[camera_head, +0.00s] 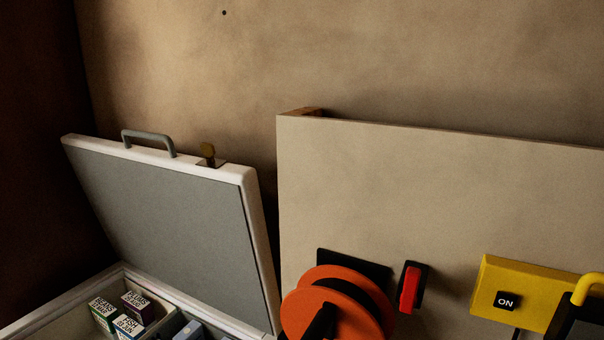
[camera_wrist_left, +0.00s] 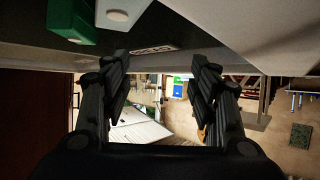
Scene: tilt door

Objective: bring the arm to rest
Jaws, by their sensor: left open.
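The tilt door is a white-rimmed lid with a grey inner panel (camera_head: 175,215). It stands raised and leaning back in the head view, with a grey handle (camera_head: 149,141) on its top edge. The chest (camera_head: 50,315) below it is open at the top. My left gripper (camera_wrist_left: 160,68) shows only in the left wrist view, with its two black fingers spread apart and nothing between them. That view looks across the room past a pale surface at the top. Neither arm shows in the head view, and my right gripper is not in view.
Several small boxes (camera_head: 140,305) lie inside the chest. A beige panel (camera_head: 440,200) stands to its right, with an orange reel (camera_head: 322,308), a red switch (camera_head: 410,288) and a yellow box (camera_head: 520,292) marked ON. A green object (camera_wrist_left: 75,20) shows in the wrist view.

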